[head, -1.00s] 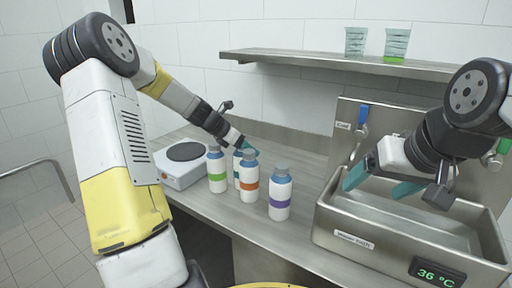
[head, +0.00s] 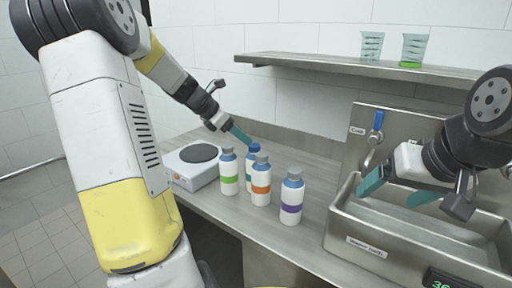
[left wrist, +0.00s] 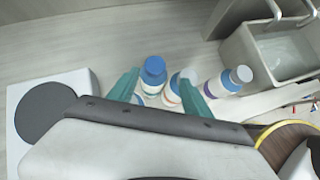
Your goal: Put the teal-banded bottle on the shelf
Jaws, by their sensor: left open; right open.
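The teal-banded bottle (head: 249,168) stands on the counter behind the orange-banded bottle (head: 261,182), which partly hides it. Its blue top shows in the left wrist view (left wrist: 153,67). My left gripper (head: 243,136) is open, with its teal fingers by the top of the teal-banded bottle. In the left wrist view its fingers (left wrist: 160,88) are spread, with the teal-banded bottle's top between them, towards the left finger. I cannot tell whether they touch it. My right gripper (head: 400,187) is open and empty over the basin. The shelf (head: 300,65) runs along the back wall.
A green-banded bottle (head: 229,172) and a purple-banded bottle (head: 291,198) stand close by. A white device with a dark round plate (head: 195,165) is at left. The metal basin (head: 375,245) is at right. Two glasses (head: 413,50) stand at the shelf's right; its left is clear.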

